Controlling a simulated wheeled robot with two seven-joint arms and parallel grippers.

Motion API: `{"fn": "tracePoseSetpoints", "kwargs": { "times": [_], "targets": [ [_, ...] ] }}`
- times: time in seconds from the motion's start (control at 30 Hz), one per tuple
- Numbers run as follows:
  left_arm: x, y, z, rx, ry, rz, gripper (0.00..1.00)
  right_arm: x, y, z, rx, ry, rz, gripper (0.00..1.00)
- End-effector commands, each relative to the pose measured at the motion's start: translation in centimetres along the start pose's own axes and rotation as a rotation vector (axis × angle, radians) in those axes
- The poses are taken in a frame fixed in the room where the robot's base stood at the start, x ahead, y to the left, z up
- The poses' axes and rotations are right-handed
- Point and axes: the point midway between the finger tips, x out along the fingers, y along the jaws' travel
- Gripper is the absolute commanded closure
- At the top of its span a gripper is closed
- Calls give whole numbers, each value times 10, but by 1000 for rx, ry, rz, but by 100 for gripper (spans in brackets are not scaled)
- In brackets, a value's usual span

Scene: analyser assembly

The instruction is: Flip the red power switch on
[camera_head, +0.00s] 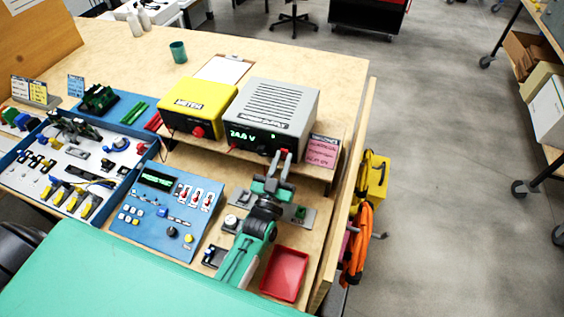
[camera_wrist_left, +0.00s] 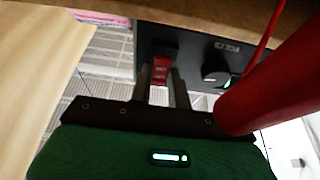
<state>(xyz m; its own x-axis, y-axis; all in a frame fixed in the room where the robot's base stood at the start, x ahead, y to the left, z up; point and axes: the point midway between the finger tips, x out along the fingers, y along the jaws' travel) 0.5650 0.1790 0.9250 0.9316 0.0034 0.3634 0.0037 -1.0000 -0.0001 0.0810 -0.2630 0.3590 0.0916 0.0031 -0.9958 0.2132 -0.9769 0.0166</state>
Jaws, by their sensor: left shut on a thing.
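The grey power supply (camera_head: 270,108) stands on a low wooden shelf, with a black front panel and a lit green readout. Its red power switch (camera_head: 285,152) is at the lower right of that panel. My left gripper (camera_head: 282,163) reaches up to the panel from the front. In the left wrist view the red switch (camera_wrist_left: 161,69) sits between the two grey fingers (camera_wrist_left: 160,85), which are closed on it. The fingers hide part of the switch, and I cannot tell its position. My right gripper is not in view.
A yellow meter box (camera_head: 198,103) stands left of the supply, and a pink note (camera_head: 322,151) right of it. A black knob (camera_wrist_left: 215,73) and a red cable (camera_wrist_left: 262,38) are close to the fingers. A blue control panel (camera_head: 165,208) and red tray (camera_head: 285,274) lie in front.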

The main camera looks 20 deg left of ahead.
Motion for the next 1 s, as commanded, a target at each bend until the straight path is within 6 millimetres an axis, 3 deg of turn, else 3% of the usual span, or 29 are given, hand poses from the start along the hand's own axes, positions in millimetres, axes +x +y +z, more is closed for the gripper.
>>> {"fn": "tracePoseSetpoints", "kwargs": {
  "times": [0.03, 0.13, 0.53, 1.0],
  "targets": [
    [0, 0, 0, 0, 1, 0, 78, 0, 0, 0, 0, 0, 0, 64],
    [0, 0, 0, 0, 1, 0, 60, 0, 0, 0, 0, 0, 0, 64],
    [-8, 0, 2, 0, 0, 0, 60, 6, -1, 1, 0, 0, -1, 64],
    [-83, 0, -25, 0, -2, -1, 60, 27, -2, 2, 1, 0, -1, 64]
  ]
}}
